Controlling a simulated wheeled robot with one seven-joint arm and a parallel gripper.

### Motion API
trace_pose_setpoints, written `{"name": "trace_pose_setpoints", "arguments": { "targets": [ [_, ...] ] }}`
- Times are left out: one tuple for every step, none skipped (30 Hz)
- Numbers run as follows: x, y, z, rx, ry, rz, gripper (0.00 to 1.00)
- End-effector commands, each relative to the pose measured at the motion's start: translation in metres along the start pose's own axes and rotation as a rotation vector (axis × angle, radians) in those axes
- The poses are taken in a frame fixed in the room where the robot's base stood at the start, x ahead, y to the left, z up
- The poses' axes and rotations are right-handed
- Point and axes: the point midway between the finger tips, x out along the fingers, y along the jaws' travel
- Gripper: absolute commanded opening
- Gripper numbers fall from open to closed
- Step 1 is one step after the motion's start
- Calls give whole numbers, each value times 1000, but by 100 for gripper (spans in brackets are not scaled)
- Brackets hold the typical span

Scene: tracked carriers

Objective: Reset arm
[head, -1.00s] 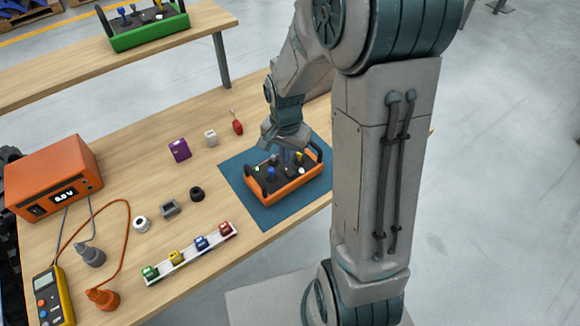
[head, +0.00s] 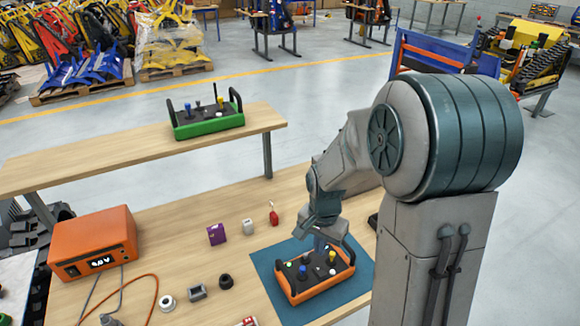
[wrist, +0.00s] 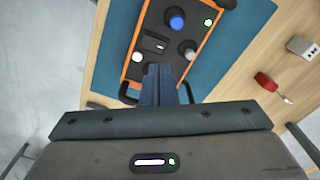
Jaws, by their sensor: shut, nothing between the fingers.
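My gripper (head: 319,246) hangs over the far side of an orange control box (head: 322,288) on a blue mat (head: 266,263). The wrist view shows its two fingers (wrist: 159,72) together with nothing between them. There the orange box (wrist: 127,68) lies beyond the fingertips, with a blue knob (wrist: 176,22), a grey knob, a white button and a green light on its dark top. I cannot tell whether the fingertips touch the box. In the head view my arm hides the area to the right of the box.
A raised shelf (head: 90,153) behind carries a green control box (head: 210,128).

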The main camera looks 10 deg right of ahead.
Motion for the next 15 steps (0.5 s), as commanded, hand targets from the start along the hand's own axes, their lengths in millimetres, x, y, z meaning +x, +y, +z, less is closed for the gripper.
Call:
{"name": "trace_pose_setpoints", "arguments": {
  "targets": [
    [0, 0, 0, -1, 1, 0, 0],
    [-2, 0, 0, -4, 2, -1, 0],
    [-4, 1, 1, -12, 5, -2, 0],
    [-7, 2, 2, -20, 9, -4, 0],
    [-11, 3, 3, -32, 15, -7, 0],
    [-18, 6, 6, -54, 23, -10, 0],
    [-24, 8, 8, -74, 31, -14, 0],
    [-30, 10, 10, -96, 40, -17, 0],
    [-40, 14, 14, -131, 53, -23, 0],
    [-47, 18, 18, -159, 64, -27, 0],
    [-55, 21, 22, -189, 74, -31, 0],
    [-64, 26, 27, -229, 88, -36, 0],
    [-71, 30, 31, -257, 99, -40, 0],
    [-78, 34, 35, -286, 108, -44, 0],
    [-85, 39, 41, -325, 121, -49, 0]
  ]
}}
